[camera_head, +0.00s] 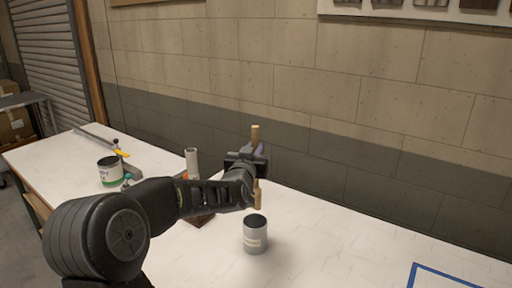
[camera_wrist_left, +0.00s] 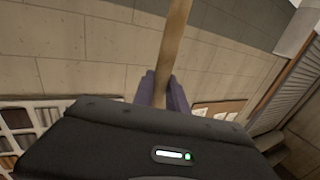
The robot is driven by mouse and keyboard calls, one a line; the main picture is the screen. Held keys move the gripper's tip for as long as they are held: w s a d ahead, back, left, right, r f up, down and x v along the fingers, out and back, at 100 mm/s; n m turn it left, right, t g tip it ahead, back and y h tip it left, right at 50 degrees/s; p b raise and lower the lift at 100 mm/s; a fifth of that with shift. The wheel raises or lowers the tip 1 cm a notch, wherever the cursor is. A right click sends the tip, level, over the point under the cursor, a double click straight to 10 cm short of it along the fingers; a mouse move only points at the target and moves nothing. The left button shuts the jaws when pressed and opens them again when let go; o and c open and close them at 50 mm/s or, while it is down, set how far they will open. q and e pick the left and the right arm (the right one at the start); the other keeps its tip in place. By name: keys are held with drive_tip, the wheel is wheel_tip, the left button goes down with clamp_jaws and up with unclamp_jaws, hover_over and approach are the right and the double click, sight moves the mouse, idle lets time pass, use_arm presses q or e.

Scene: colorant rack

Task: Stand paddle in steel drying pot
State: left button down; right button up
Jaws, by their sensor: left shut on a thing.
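A wooden paddle (camera_head: 255,134) is upright in my left gripper (camera_head: 258,160). Its top sticks up above the gripper and its lower end (camera_head: 257,195) shows beneath my wrist. In the left wrist view the paddle (camera_wrist_left: 173,45) runs between the two purple-grey fingers, which are shut on it. The steel drying pot (camera_head: 255,236) is a grey cylinder with a pale label and a dark open top, standing on the white table. The paddle's lower end appears above the pot's rim in the head view; the exact gap is hard to tell. My right gripper is out of view.
A white can with a green band (camera_head: 110,173) stands on the table at the left, near a yellow-tipped tool (camera_head: 121,153). A pale cylinder (camera_head: 192,161) stands behind my left arm. A blue-outlined square (camera_head: 430,268) marks the right front.

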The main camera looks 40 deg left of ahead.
sight(255, 189)
use_arm(q)
drive_tip(key=shift+s+r, duration=0.1)
drive_tip(key=shift+f+b, duration=0.8)
drive_tip(key=shift+f, duration=1.35)
wheel_tip(255, 189, down, 5)
drive_tip(key=b, duration=0.6)
drive_tip(key=shift+d+f, duration=0.1)
drive_tip(key=shift+f, duration=0.05)
wheel_tip(255, 189, down, 4)
drive_tip(key=b, duration=0.4)
drive_tip(key=c, duration=1.3)
unclamp_jaws()
drive_tip(key=shift+o, duration=0.2)
drive_tip(key=shift+f, duration=0.1)
